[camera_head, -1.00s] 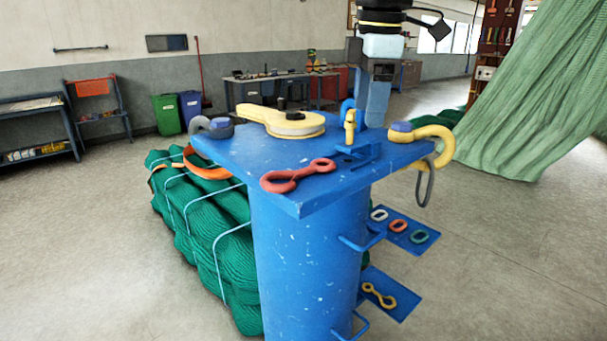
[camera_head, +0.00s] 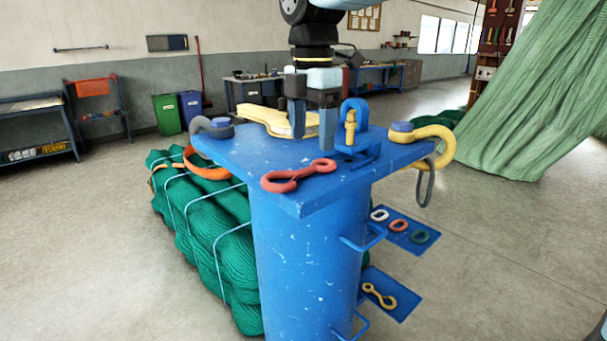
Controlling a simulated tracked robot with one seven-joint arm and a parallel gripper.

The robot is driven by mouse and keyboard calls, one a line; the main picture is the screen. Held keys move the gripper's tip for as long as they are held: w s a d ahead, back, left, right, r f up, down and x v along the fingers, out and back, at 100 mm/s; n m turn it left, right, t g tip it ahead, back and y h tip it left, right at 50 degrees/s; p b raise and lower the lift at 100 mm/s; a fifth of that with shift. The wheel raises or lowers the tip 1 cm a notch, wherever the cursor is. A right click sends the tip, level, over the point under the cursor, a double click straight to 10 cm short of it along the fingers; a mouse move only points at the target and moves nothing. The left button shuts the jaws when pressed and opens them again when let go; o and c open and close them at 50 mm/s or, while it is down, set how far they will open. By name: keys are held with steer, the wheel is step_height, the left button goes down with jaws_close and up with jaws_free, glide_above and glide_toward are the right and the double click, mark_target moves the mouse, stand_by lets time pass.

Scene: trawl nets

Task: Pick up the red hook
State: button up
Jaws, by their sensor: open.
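The red hook (camera_head: 298,175) lies flat near the front edge of the blue stand's top (camera_head: 238,155). Its open hook end is at the left and its eye at the right. My gripper (camera_head: 311,143) is open and points down over the middle of the top, behind the red hook and a little to its right. Nothing shows between its fingers. The gripper hides part of the yellow block (camera_head: 268,118) behind it.
A blue shackle with a yellow pin (camera_head: 351,122) stands right of my gripper. A grey hook (camera_head: 212,128) sits at the left corner and a yellow hook (camera_head: 437,136) at the right. Green netting (camera_head: 205,235) lies left of the stand.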

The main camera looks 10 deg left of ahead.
mark_target(311, 166)
steer(key=shift+f, duration=2.95)
steer(key=shift+c, duration=0.5)
jaws_close()
